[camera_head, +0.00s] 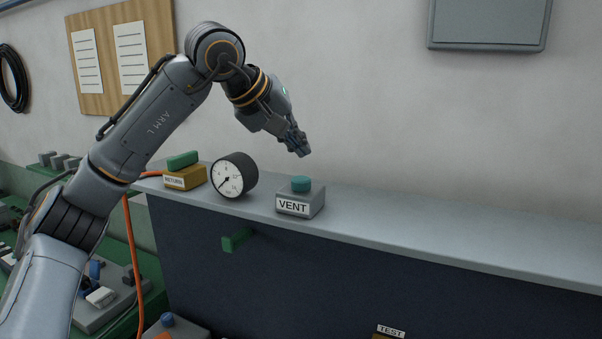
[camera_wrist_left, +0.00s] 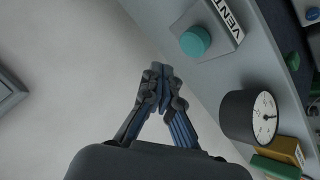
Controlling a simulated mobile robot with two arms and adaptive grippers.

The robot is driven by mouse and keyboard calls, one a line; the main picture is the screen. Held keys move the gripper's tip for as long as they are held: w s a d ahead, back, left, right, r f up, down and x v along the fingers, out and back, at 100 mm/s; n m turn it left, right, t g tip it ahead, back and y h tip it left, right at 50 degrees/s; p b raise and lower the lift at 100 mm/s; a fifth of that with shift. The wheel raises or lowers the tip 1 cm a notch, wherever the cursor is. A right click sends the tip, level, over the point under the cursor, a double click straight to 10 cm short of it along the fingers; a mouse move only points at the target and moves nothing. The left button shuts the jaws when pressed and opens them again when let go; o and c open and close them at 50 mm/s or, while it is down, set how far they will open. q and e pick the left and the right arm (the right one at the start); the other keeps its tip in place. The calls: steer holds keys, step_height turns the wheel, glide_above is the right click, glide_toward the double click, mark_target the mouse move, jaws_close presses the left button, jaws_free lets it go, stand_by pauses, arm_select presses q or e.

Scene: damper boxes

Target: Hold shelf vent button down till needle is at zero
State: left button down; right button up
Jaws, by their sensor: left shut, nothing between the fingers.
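The grey VENT box (camera_head: 309,207) stands on the shelf (camera_head: 420,233), with a round teal button (camera_head: 301,184) on top. The button also shows in the left wrist view (camera_wrist_left: 195,41), at the upper right. A round black gauge with a white dial (camera_head: 227,179) stands left of the VENT box. Its needle seems to point to the lower left; its numbers are too small to read surely. The gauge also shows in the left wrist view (camera_wrist_left: 242,114). My left gripper (camera_head: 302,149) is shut and empty, above the button and apart from it.
A yellow RETURN box (camera_head: 184,178) with a green top stands left of the gauge. An orange hose (camera_head: 131,240) hangs by the shelf's left end. A green handle (camera_head: 236,240) sticks out below the shelf. The shelf right of the VENT box is clear.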

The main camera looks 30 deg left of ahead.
arm_select(q)
steer(key=shift+r, duration=1.1)
stand_by(0.4)
stand_by(0.4)
